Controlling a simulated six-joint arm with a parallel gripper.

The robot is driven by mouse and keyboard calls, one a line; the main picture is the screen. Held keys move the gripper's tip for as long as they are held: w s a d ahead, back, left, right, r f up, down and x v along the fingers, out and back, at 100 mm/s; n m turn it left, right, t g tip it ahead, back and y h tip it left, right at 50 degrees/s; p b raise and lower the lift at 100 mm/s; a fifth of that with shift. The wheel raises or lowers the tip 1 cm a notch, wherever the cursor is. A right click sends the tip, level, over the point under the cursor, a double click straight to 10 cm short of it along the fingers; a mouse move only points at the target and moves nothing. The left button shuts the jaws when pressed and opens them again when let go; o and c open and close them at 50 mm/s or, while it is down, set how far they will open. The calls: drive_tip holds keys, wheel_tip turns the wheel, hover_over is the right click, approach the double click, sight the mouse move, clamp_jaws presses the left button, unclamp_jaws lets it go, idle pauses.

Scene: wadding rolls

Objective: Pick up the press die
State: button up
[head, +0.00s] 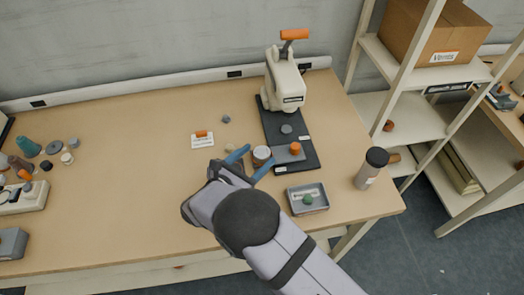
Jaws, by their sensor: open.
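My gripper (262,153) is open, with two blue fingers pointing to the upper right over the table. A small round jar-like piece with a pale top and brownish side (261,155) appears between or just beyond the fingertips; I cannot tell whether they touch it. The press (284,80) is cream with an orange handle and stands at the back of a black base (272,122). A grey round piece (286,129) sits on that base. An orange-topped piece (295,148) stands on a grey plate farther forward. Which of these pieces is the press die is not clear.
A white card with an orange piece (202,139) lies behind my gripper. Several small items crowd the far left. The table's (130,170) left middle is clear.

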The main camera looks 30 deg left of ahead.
sight(257, 162)
drive_tip(key=shift+w+f, duration=0.15)
drive_tip(key=shift+w, duration=0.3)
drive_tip(key=c, duration=1.4)
drive_tip(key=shift+r+b, duration=1.1)
drive_tip(key=shift+r, duration=3.85)
